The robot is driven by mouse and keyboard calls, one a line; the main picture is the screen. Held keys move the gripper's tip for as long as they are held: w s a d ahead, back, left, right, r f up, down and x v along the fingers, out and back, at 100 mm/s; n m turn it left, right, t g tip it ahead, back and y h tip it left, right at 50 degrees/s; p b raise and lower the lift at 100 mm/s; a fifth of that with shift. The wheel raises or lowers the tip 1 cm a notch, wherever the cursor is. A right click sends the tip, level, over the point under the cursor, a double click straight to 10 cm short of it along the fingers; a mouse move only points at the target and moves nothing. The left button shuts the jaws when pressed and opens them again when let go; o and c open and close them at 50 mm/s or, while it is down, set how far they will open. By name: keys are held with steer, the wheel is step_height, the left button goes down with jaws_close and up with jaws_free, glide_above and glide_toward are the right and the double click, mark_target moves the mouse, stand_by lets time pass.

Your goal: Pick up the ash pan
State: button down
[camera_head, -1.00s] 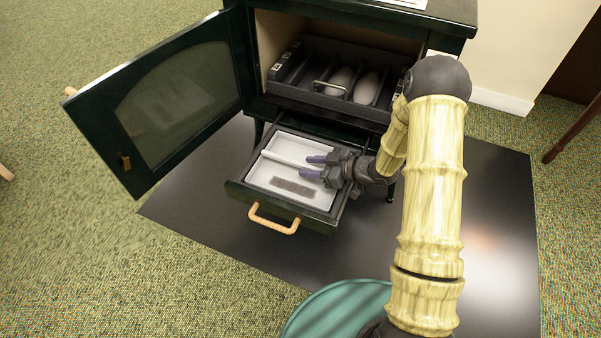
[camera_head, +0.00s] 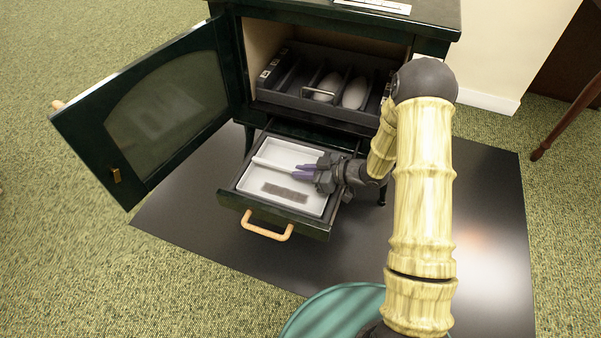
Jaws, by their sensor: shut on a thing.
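The ash pan (camera_head: 282,155) is a white, shallow tray with a raised bar across its middle and a dark grey patch on its floor. It lies in the pulled-out lower drawer (camera_head: 232,201) of the dark stove. My gripper (camera_head: 298,172) reaches in from the right over the drawer. The gripper hides that end of the bar and part of the pan's right side. The pan still rests inside the drawer, as far as I can see.
The stove's glass door (camera_head: 160,105) stands wide open on the left. Above the drawer, a dark rack (camera_head: 285,98) with pale oval things sits in the firebox. The drawer's wooden handle (camera_head: 266,232) sticks out in front.

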step_height(320, 180, up, 10)
steer(key=p, duration=0.6)
steer(key=shift+f, duration=0.15)
